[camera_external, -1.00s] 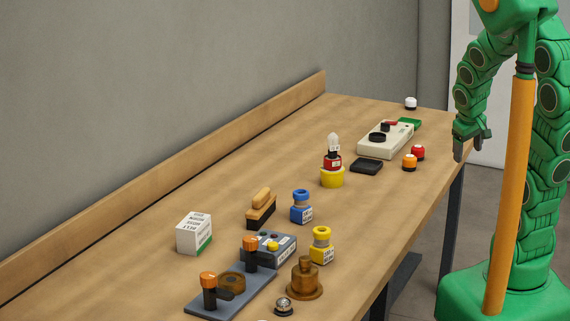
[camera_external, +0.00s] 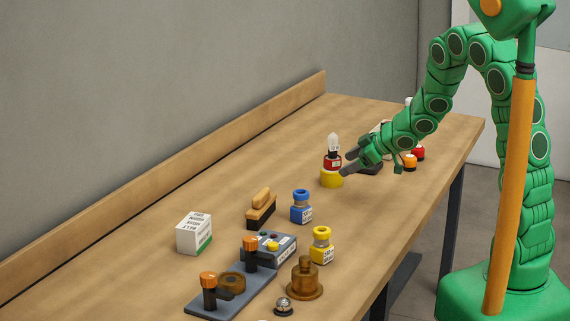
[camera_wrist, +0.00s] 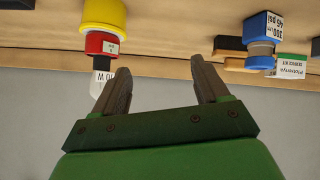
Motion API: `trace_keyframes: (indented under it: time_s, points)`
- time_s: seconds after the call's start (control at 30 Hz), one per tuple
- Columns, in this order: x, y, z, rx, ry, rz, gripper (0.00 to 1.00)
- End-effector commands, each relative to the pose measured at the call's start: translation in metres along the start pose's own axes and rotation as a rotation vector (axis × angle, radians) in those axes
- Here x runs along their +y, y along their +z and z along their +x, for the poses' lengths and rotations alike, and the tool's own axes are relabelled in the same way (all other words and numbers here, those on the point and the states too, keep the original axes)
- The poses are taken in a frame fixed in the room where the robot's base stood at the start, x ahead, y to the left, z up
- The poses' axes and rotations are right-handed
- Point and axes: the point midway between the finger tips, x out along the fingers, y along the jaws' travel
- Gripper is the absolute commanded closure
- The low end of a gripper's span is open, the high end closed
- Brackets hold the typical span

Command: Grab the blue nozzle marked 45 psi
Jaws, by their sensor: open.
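The blue nozzle (camera_external: 301,206) stands upright on the table near its middle, with a white label on its lower part. In the wrist view, which appears upside down, the blue nozzle (camera_wrist: 262,27) is at the upper right, and its label seems to read 45 psi. My gripper (camera_external: 347,162) is open and empty, above the table beside the red and yellow bulb piece, to the right of and farther back than the blue nozzle. Its two fingers (camera_wrist: 157,64) are spread in the wrist view, and the blue nozzle lies outside them.
The red and yellow piece with a white bulb (camera_external: 331,165) is close to my fingers. A yellow nozzle (camera_external: 321,246), a wooden brush (camera_external: 261,207), a grey control box (camera_external: 272,249) and a white box (camera_external: 194,234) stand around the blue nozzle.

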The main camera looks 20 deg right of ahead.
Motion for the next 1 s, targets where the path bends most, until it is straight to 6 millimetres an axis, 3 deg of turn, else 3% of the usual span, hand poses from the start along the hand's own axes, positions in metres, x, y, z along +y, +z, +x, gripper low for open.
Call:
trace_keyframes:
  time_s: [0.1,0.2,0.4,0.63,1.0]
  points:
    - [-0.041,-0.009,0.026,0.092,-0.134,-0.016,0.26]
    - [-0.075,-0.019,0.038,0.172,-0.244,-0.019,0.26]
    - [-0.124,-0.029,0.047,0.275,-0.401,-0.007,0.26]
    - [-0.140,-0.034,0.051,0.307,-0.450,0.000,0.26]
    - [-0.152,-0.041,0.073,0.306,-0.448,-0.002,0.26]
